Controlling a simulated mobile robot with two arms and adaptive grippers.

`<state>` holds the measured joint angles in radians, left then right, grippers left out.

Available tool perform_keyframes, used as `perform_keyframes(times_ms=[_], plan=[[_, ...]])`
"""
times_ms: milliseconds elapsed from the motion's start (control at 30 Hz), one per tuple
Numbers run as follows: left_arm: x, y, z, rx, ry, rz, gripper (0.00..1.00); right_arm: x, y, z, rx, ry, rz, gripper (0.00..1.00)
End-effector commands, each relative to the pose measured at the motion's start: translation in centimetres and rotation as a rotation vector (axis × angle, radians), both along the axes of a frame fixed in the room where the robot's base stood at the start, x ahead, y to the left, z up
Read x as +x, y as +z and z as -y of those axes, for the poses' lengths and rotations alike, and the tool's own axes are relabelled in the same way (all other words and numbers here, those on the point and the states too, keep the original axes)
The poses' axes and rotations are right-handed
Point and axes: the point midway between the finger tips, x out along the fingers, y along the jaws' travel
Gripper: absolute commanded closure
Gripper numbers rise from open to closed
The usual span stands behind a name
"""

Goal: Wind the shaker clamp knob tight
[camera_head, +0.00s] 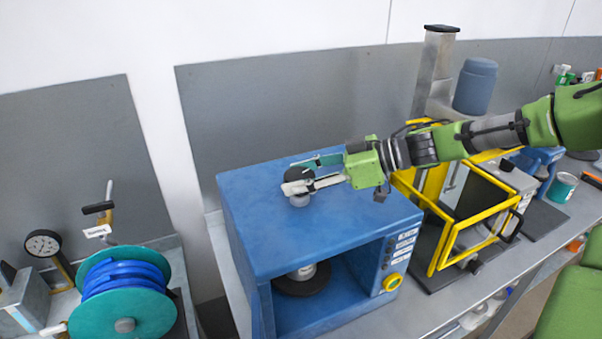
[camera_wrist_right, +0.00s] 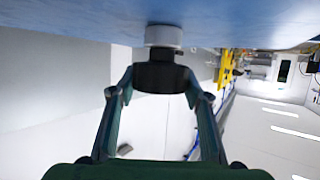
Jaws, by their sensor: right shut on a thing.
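The shaker (camera_head: 257,246) is a blue box with an open front chamber and a control panel on its right side. Its clamp knob (camera_head: 297,176) is black and sits on a light grey collar on top of the box. My right gripper (camera_head: 301,178) reaches in from the right and is shut on the knob. In the right wrist view the knob (camera_wrist_right: 160,74) is between the two fingers, under the light collar (camera_wrist_right: 163,36) and the blue surface. Inside the chamber a metal can stands on a dark round plate (camera_head: 302,281). My left gripper is not in view.
A teal reel with blue hose (camera_head: 124,292) stands at the left, with a dial gauge (camera_head: 43,243) behind it. A yellow-framed guard (camera_head: 437,234) stands close to the shaker's right. A grey back panel (camera_head: 300,100) rises behind the shaker.

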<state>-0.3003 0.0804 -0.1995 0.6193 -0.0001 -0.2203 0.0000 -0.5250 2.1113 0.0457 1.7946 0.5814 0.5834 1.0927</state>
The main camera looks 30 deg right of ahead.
Motion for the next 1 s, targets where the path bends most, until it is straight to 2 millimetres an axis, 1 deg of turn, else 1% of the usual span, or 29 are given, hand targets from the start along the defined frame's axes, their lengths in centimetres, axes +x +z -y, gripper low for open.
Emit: perform_keyframes(times_ms=[33, 133, 300, 500, 700, 1000], plan=[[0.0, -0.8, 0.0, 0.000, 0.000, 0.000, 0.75, 0.1, -0.8, 0.1, -0.009, 0.041, -0.003, 0.77], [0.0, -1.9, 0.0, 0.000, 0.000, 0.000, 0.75, 0.1, -1.0, 0.1, -0.009, 0.129, -0.003, 0.77], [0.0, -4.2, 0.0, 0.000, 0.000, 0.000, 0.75, 0.1, -1.2, 0.0, -0.009, 0.285, -0.003, 0.77], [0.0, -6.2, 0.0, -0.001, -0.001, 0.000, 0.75, 0.1, -1.1, 0.0, -0.008, 0.455, -0.006, 0.77], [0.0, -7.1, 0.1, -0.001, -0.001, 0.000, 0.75, 0.0, -0.8, -0.1, -0.006, 0.594, -0.008, 0.77], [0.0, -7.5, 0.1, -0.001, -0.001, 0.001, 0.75, -0.1, -0.6, -0.2, -0.004, 0.737, -0.009, 0.77]])
